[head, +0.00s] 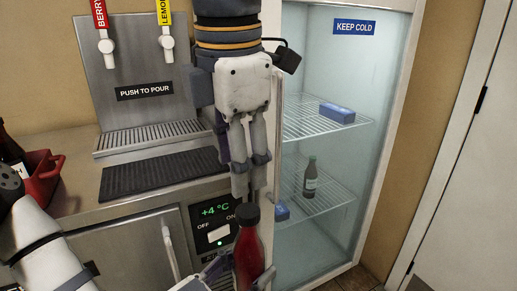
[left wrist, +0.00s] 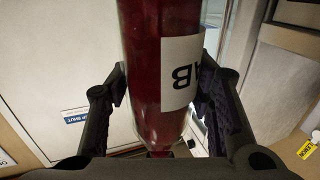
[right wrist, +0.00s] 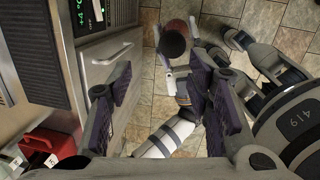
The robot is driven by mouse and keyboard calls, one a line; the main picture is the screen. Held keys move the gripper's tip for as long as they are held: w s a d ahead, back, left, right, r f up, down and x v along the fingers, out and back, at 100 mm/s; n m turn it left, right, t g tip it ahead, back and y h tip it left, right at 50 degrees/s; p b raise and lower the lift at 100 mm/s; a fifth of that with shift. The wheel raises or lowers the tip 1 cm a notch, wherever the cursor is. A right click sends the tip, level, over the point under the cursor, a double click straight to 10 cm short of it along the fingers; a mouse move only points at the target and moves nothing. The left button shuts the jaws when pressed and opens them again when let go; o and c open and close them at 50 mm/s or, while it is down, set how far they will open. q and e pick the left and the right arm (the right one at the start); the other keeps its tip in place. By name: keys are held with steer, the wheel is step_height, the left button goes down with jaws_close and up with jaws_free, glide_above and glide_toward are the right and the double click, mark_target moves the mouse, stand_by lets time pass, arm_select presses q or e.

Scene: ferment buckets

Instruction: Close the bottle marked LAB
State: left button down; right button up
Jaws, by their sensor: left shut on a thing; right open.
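A dark red bottle (head: 250,258) with a black cap (head: 248,213) on its top stands nearly upright in my left gripper (head: 238,274) in the head view. In the left wrist view the bottle (left wrist: 145,60) sits between both fingers, and its white label (left wrist: 182,72) shows the letters AB upside down. My right gripper (head: 244,192) points down just above the cap, open and empty. In the right wrist view the cap (right wrist: 173,42) lies beyond the open fingertips, not between them. I cannot tell how tightly the cap sits.
The glass-fronted fridge (head: 345,130) stands behind on the right, with a dark bottle (head: 310,178) and blue boxes on its wire shelves. The counter with a drip mat (head: 155,175) and pour taps is at the left. A red container (head: 42,180) stands at the far left.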

mark_target(248, 210)
steer(key=n, duration=0.4)
steer(key=n+g, duration=0.1)
steer(key=n, duration=0.1)
steer(key=shift+w+d+r+n, duration=0.15)
steer(key=shift+d+r+n, duration=0.1)
steer(key=shift+n, duration=0.15)
steer(key=n, duration=0.5)
steer(key=shift+w+d+n+g, duration=0.1)
steer(key=shift+d+n+g, duration=0.3)
steer(key=shift+f, duration=3.95)
